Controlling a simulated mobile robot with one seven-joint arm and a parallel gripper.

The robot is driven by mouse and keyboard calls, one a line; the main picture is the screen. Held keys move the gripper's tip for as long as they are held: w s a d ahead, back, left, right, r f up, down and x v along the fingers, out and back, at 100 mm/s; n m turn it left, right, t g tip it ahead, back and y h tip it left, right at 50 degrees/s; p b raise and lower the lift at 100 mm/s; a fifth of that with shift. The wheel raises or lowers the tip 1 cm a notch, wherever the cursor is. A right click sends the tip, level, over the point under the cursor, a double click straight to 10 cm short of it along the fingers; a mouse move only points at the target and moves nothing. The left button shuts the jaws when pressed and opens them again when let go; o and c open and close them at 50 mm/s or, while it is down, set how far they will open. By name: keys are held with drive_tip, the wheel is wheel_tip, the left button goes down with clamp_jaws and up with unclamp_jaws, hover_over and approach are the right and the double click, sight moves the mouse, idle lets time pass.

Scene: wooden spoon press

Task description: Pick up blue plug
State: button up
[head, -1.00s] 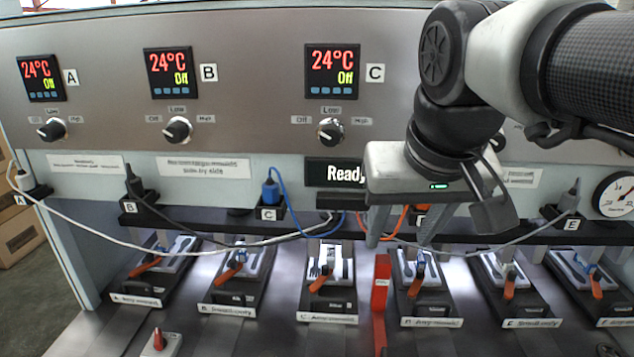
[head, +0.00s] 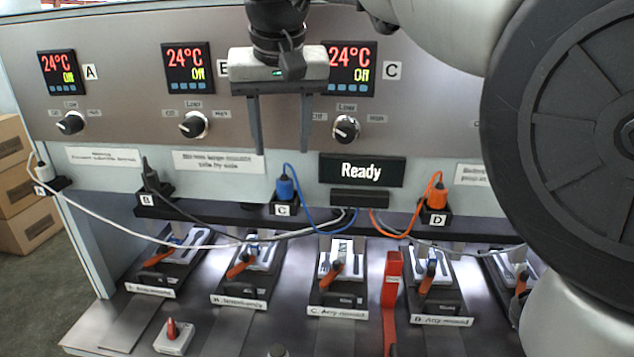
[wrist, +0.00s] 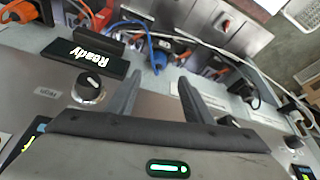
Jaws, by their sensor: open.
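The blue plug (head: 285,188) stands upright in the black holder marked C (head: 282,208), with its blue cable (head: 307,215) arching to the right and down. My gripper (head: 281,152) is open and empty. Its two fingers point down in front of the panel, above the blue plug in the head view. In the wrist view, the gripper (wrist: 155,82) shows two spread fingers, and the blue plug (wrist: 159,60) appears beyond them, near the gap between the fingertips.
An orange plug (head: 437,196) stands in holder D to the right. Control knobs (head: 194,125) jut from the panel. A "Ready" display (head: 361,170) sits right of the blue plug.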

sight(284, 177)
drive_tip(key=x, duration=0.9)
drive_tip(key=shift+w+d+f, duration=0.1)
drive_tip(key=shift+w+f, duration=0.1)
drive_tip(key=c, duration=1.1)
drive_tip(key=shift+r, duration=0.1)
drive_tip(key=shift+c, duration=0.2)
